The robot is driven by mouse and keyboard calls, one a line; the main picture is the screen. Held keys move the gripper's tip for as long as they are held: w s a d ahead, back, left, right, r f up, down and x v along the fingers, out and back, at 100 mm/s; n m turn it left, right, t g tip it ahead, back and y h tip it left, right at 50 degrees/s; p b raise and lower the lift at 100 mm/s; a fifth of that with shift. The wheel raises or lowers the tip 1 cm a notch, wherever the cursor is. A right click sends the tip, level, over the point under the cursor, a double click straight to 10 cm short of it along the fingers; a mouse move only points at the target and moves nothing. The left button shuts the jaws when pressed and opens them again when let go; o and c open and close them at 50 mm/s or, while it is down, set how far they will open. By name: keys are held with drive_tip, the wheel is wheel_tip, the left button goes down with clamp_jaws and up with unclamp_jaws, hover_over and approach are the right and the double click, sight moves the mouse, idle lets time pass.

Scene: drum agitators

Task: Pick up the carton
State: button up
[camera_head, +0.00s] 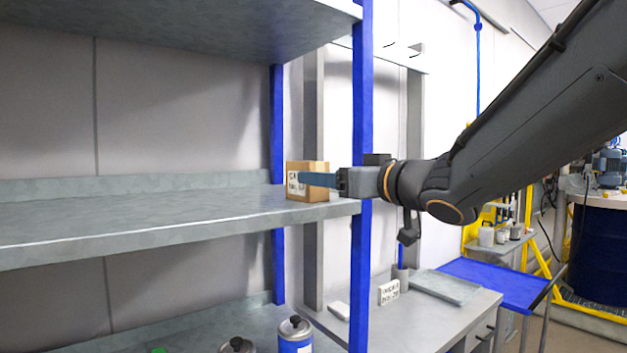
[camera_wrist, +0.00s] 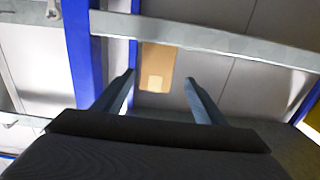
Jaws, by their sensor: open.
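The carton (camera_head: 308,170) is a small brown cardboard box with a white printed label. It stands at the right end of the grey middle shelf (camera_head: 150,222), close to the blue posts. It also shows in the wrist view (camera_wrist: 157,70), ahead of and between the two fingers. My gripper (camera_head: 318,180) reaches in from the right at carton height, its blue fingers overlapping the carton in the head view. In the wrist view my gripper (camera_wrist: 158,80) is open with nothing held. I cannot tell whether a finger touches the carton.
A blue front post (camera_head: 361,120) stands beside my gripper, and another blue post (camera_head: 277,130) stands behind the carton. An upper shelf (camera_head: 180,25) hangs above. A grey bench (camera_head: 450,310) is at lower right. The middle shelf's left part is empty.

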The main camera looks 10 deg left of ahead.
sight(310, 170)
drive_tip(key=shift+w+a+r+y, duration=0.15)
drive_tip(key=shift+w+a+r, duration=0.1)
drive_tip(key=shift+a, duration=0.2)
drive_tip(key=shift+w+a+r+y, duration=0.15)
drive_tip(key=shift+w+a, duration=0.1)
drive_tip(key=shift+a, duration=0.2)
drive_tip(key=shift+w+a+p, duration=0.55)
drive_tip(key=shift+w+p, duration=0.05)
drive_tip(key=shift+w, duration=0.3)
drive_tip(key=p+x, duration=0.1)
drive_tip(key=x, duration=0.2)
drive_tip(key=shift+w+p, duration=0.15)
drive_tip(key=shift+p, duration=0.15)
drive_tip(key=shift+w+a, duration=0.45)
drive_tip(key=shift+a, duration=0.05)
drive_tip(key=c, duration=1.3)
